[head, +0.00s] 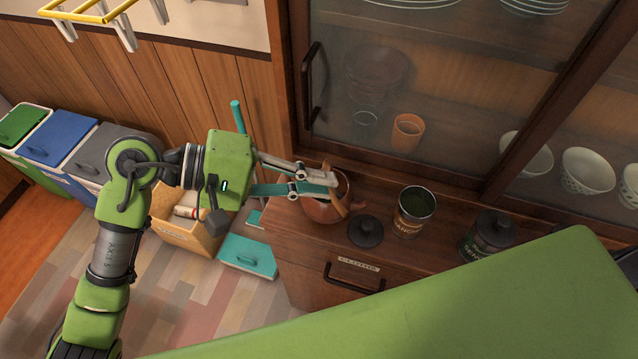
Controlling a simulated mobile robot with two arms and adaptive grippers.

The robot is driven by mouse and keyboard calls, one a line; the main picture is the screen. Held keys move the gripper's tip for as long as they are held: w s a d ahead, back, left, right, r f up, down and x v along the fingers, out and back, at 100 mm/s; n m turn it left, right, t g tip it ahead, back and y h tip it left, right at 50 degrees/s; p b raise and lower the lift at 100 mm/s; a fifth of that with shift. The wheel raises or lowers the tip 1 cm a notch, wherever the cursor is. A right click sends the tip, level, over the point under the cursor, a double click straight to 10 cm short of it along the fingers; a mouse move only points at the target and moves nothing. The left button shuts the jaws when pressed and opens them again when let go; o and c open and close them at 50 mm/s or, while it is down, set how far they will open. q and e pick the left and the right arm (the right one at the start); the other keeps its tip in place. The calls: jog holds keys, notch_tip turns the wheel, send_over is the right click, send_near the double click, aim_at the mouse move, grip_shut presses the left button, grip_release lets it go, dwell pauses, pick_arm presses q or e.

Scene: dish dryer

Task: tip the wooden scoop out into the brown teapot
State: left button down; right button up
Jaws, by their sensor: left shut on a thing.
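The brown teapot (318,213) stands on the wooden cabinet top at its left end, partly hidden behind my left gripper. My left gripper (334,184) reaches in from the left, with its fingertips over the teapot's opening. It is shut on the wooden scoop (328,168), which shows only as a thin light-brown piece at the fingertips. The scoop's bowl, its tilt and any contents cannot be made out. My right gripper is not in view.
An open tin (413,210) with dark green contents stands right of the teapot, a black lid (365,231) between them. A closed dark tin (488,236) stands farther right. A glass-fronted cupboard (400,90) rises behind.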

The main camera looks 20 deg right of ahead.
pick_arm(q)
jog(key=h+b, duration=0.1)
jog(key=f+h+b, duration=0.1)
jog(key=h, duration=0.1)
jog(key=shift+s+a+f+n+t+b, duration=0.1)
jog(key=shift+n+t+b, duration=0.2)
jog(key=shift+b, duration=0.05)
jog(key=r+y+p, duration=0.1)
jog(key=y+p, duration=0.1)
jog(key=r+y+p, duration=0.1)
jog(key=y+p, duration=0.1)
jog(key=r+m+y+p, duration=0.1)
jog(key=y+p, duration=0.1)
jog(key=p, duration=0.1)
jog(key=shift+w+d+r+g, duration=0.15)
jog(key=shift+w+d+g, duration=0.15)
jog(key=shift+d+g, duration=0.1)
jog(key=y+p, duration=0.1)
jog(key=y, duration=0.2)
jog(key=d+r+m+y+p, duration=0.1)
jog(key=y, duration=0.1)
jog(key=d+r+y+p, duration=0.1)
jog(key=y, duration=0.2)
jog(key=shift+r+y, duration=0.25)
jog(key=shift+y, duration=0.05)
jog(key=shift+d+r+m+y+p, duration=0.15)
jog(key=shift+m+y+p, duration=0.15)
jog(key=shift+y, duration=0.7)
